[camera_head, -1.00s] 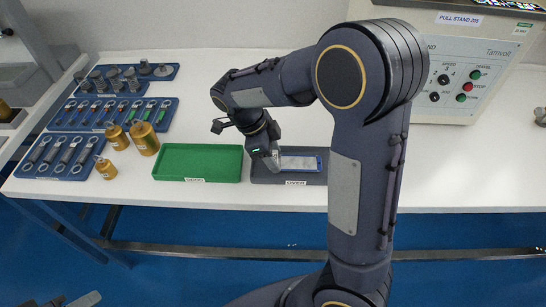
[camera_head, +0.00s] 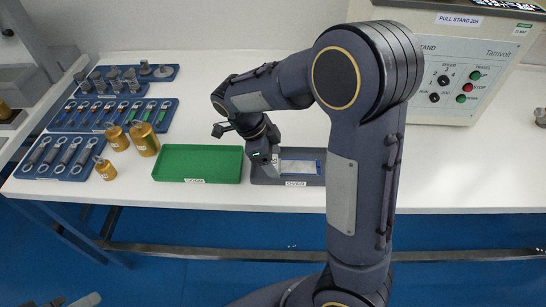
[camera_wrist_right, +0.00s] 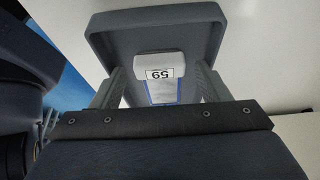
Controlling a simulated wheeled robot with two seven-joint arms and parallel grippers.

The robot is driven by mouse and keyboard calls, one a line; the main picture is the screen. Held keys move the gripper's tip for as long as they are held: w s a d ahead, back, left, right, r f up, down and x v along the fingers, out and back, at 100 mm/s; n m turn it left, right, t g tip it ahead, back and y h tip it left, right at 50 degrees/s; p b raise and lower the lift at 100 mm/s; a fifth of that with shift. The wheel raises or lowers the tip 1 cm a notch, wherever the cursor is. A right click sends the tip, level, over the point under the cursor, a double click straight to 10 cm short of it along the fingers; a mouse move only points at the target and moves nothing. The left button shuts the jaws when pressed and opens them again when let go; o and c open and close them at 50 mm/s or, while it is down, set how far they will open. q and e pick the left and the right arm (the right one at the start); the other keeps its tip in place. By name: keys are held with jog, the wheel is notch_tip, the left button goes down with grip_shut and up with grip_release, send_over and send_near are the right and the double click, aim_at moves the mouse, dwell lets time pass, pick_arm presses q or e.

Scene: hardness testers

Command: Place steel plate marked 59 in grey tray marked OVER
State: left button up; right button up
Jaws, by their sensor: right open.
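The steel plate marked 59 (camera_wrist_right: 160,73) lies in the grey tray marked OVER (camera_head: 260,180). Its pale grey end block with the 59 label shows in the wrist view, and its blue-edged face (camera_head: 300,168) shows in the head view. My right gripper (camera_head: 274,170) is low over the left part of this tray. In the wrist view its two fingers (camera_wrist_right: 160,88) stand apart on either side of the plate, open. A small grey piece at the bottom left edge of the head view may be my left gripper (camera_head: 85,300); its jaws cannot be made out.
A green tray (camera_head: 198,163) stands just left of the grey tray. Brass weights (camera_head: 144,140) and blue racks (camera_head: 70,157) of metal fittings are further left. The pull stand (camera_head: 470,75) is at the back right. White table is free behind the trays.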

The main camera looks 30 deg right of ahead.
jog(key=p+v, duration=0.2)
jog(key=v, duration=0.9)
jog(key=s+f+n+t+y, duration=0.1)
jog(key=s+n+t+y, duration=0.6)
jog(key=s+n, duration=1.2)
jog(key=n+t, duration=0.1)
jog(key=n, duration=0.2)
jog(key=shift+a+n+y, duration=0.2)
jog(key=shift+n+y, duration=0.1)
jog(key=shift+y, duration=0.1)
jog(key=shift+s, duration=0.1)
